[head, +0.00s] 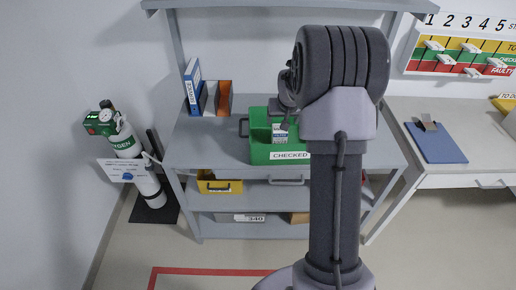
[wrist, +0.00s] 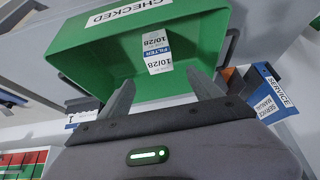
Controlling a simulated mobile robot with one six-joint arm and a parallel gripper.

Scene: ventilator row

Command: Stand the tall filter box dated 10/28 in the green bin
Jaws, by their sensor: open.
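The green bin (head: 270,155), labelled CHECKED, stands on the top of the grey shelf unit. It also shows in the wrist view (wrist: 85,60), where the picture is upside down. The white filter box (head: 280,131) with a blue band is inside the bin and looks upright. In the wrist view the box (wrist: 157,54) shows the date 10/28 on two faces. My gripper (wrist: 163,88) is open, with the box beyond and between its fingertips and nothing held. In the head view my arm hides much of the gripper and the bin's right part.
Blue and orange-brown binders (head: 208,96) stand behind and left of the bin. A yellow bin (head: 219,184) is on the shelf below. A clipboard (head: 436,142) lies on the right-hand counter. An oxygen cylinder (head: 125,140) stands at left. The shelf top left of the bin is clear.

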